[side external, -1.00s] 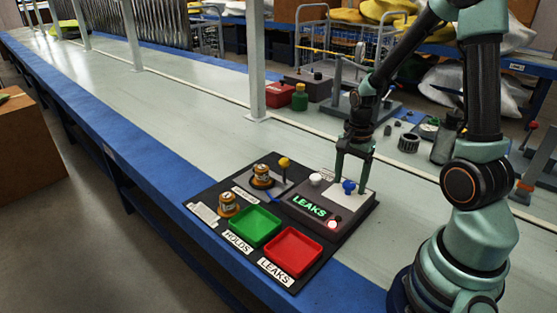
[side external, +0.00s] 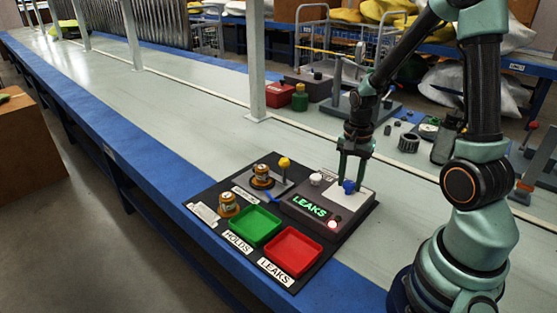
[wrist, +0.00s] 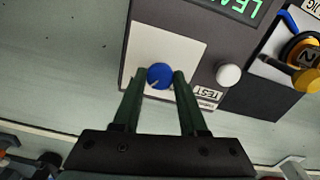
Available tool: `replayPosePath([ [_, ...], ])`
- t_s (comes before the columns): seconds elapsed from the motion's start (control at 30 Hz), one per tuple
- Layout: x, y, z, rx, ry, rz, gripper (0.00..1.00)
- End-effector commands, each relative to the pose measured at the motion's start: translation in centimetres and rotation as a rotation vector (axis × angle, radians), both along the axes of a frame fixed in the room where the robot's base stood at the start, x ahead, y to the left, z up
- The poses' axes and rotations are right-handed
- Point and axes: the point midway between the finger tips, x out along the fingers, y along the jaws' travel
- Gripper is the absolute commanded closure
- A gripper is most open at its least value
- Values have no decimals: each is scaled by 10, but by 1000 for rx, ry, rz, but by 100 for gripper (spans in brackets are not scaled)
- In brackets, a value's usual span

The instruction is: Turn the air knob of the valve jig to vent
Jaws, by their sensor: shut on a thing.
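In the wrist view the blue knob (wrist: 159,76) shows a short pale pointer line toward the lower left. My gripper (wrist: 157,84) is shut on the blue knob, one finger on each side. In the side view my gripper (side external: 352,180) comes down on it from above. Any label beside the blue knob cannot be read.
A white knob (wrist: 228,75) stands close beside my right finger, near a TEST label. Left of the jig are a green tray (side external: 254,226), a red tray (side external: 292,251), a yellow-topped lever (side external: 284,163) and two orange-banded parts.

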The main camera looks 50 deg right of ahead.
Motion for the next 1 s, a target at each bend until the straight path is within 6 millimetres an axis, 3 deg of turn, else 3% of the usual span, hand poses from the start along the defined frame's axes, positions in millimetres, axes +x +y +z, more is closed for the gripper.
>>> replayPosePath([
  [1.0,0,0,1,2,2,957,100],
])
